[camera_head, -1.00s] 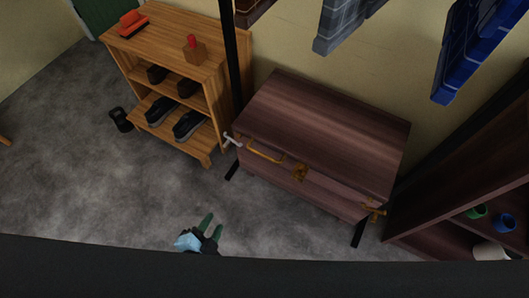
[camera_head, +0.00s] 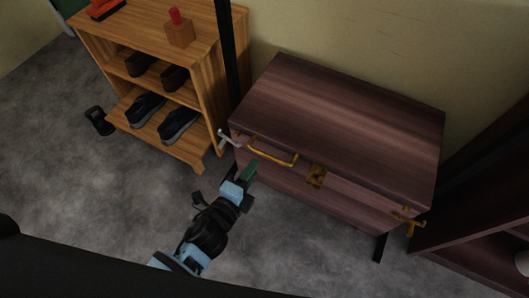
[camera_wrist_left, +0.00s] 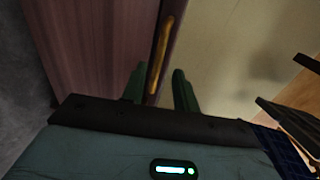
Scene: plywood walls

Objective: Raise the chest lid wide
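The dark reddish-brown wooden chest (camera_head: 340,120) stands against the wall with its lid down. A brass handle (camera_head: 275,156) is on the front edge of the lid at the left, and a brass latch (camera_head: 316,176) is at the front middle. My left gripper (camera_head: 249,172) is close in front of the chest, just below and left of the handle. In the left wrist view its two green fingers (camera_wrist_left: 159,88) are apart, and the handle (camera_wrist_left: 162,52) lines up with the gap between them. I cannot tell whether the fingers reach around it. My right gripper is not in view.
A wooden shoe rack (camera_head: 205,95) with black shoes stands left of the chest, beside a dark post (camera_head: 228,60). A dark shelf unit (camera_head: 480,225) stands at the right. A black kettlebell-like object (camera_head: 98,121) lies on the floor. The grey floor in front is clear.

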